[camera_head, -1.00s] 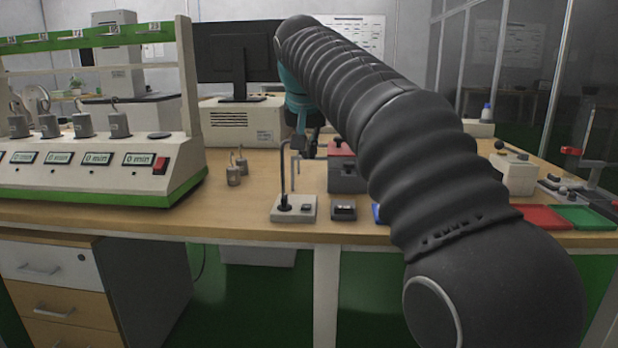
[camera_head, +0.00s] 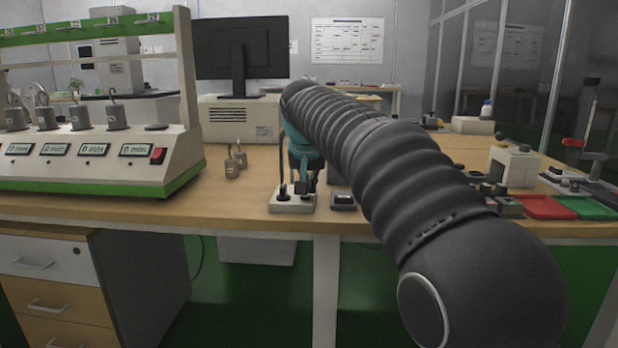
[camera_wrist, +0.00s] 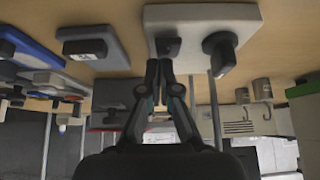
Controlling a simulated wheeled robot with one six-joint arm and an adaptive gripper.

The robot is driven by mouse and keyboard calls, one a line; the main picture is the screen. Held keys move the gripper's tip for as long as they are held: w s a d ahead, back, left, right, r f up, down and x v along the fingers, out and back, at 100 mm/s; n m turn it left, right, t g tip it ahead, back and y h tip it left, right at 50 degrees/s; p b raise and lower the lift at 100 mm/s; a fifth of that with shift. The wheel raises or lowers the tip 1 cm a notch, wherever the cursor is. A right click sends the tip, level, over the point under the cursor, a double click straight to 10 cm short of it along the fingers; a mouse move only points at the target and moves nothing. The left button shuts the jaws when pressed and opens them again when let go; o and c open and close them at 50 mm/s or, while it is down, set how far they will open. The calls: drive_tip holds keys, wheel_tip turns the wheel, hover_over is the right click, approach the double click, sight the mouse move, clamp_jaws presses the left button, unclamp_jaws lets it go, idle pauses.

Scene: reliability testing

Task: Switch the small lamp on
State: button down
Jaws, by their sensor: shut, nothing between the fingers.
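The small lamp has a pale base (camera_head: 290,204) near the table's front edge, with a dark stem (camera_head: 282,165) rising from its left part. In the wrist view, which is upside down, the lamp base (camera_wrist: 205,22) carries a dark switch (camera_wrist: 168,48) and the round stem foot (camera_wrist: 219,46). My gripper (camera_head: 304,188) is shut and empty, pointing down over the base. In the wrist view my gripper's fingertips (camera_wrist: 165,64) are at the switch; I cannot tell whether they touch it. The lamp head is not clearly visible, and no light shows.
A grey box (camera_head: 343,200) stands just right of the lamp base. Two small metal weights (camera_head: 236,164) are behind it to the left, near a large timer rack (camera_head: 90,178). Red (camera_head: 548,207) and green (camera_head: 588,208) trays lie at the right. My arm hides part of the table.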

drive_tip(key=shift+r+p, duration=0.1)
drive_tip(key=shift+p, duration=0.95)
drive_tip(key=shift+w+f+g, duration=0.1)
drive_tip(key=shift+f+g, duration=0.2)
drive_tip(key=shift+s+r, duration=0.1)
drive_tip(key=shift+s, duration=0.75)
